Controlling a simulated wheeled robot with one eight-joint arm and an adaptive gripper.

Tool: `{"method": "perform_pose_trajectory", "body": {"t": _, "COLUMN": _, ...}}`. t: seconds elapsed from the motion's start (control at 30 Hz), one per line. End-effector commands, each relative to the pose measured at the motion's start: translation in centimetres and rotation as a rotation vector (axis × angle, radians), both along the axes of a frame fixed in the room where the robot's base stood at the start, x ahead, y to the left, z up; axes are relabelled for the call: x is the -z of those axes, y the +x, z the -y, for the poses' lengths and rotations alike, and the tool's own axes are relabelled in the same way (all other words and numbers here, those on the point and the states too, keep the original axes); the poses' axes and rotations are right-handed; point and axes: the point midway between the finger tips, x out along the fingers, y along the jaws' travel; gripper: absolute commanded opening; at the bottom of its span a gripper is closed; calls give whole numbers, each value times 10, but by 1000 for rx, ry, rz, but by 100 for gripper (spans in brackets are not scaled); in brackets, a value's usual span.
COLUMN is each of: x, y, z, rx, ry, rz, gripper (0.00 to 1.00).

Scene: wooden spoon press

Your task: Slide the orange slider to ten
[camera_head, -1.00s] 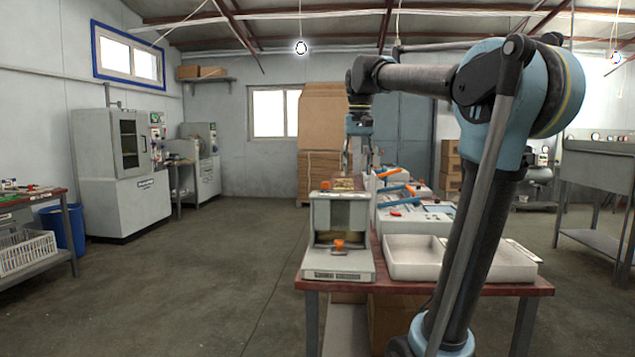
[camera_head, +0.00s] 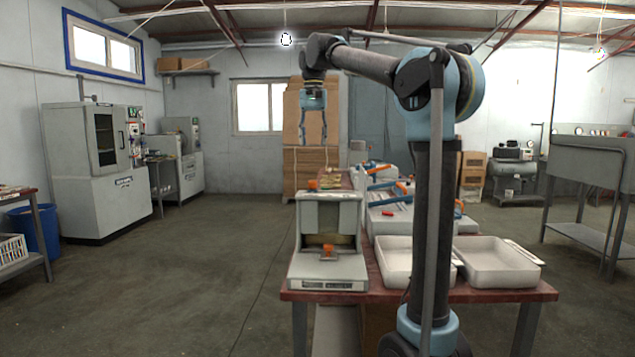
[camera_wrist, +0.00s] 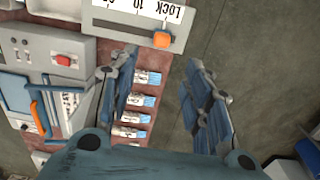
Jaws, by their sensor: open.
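The orange slider (camera_wrist: 161,40) sits in a slot on a pale panel (camera_wrist: 110,22) at the top of the wrist view. In the head view, the orange knob (camera_head: 313,184) on top of the grey press (camera_head: 328,212) appears to be this slider. My gripper (camera_head: 312,141) is open and empty, fingers down, above and apparently beyond the press. In the wrist view, the fingers of my gripper (camera_wrist: 163,62) are spread, with the slider beyond their tips. Nothing is between them.
A lower orange part (camera_head: 327,250) is on the press front. White trays (camera_head: 497,262) stand right on the red table (camera_head: 450,296). Machines with blue-and-orange levers (camera_head: 388,190) stand behind. Small blue-and-white packets (camera_wrist: 134,117) lie below my gripper. Floor left of the table is clear.

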Motion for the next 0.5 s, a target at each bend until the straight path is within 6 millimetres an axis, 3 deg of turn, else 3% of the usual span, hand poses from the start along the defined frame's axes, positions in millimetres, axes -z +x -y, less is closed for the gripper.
{"method": "perform_pose_trajectory", "body": {"t": 0.5, "x": 90, "y": -2, "z": -5, "rx": -7, "ry": 0, "rz": 0, "gripper": 45}}
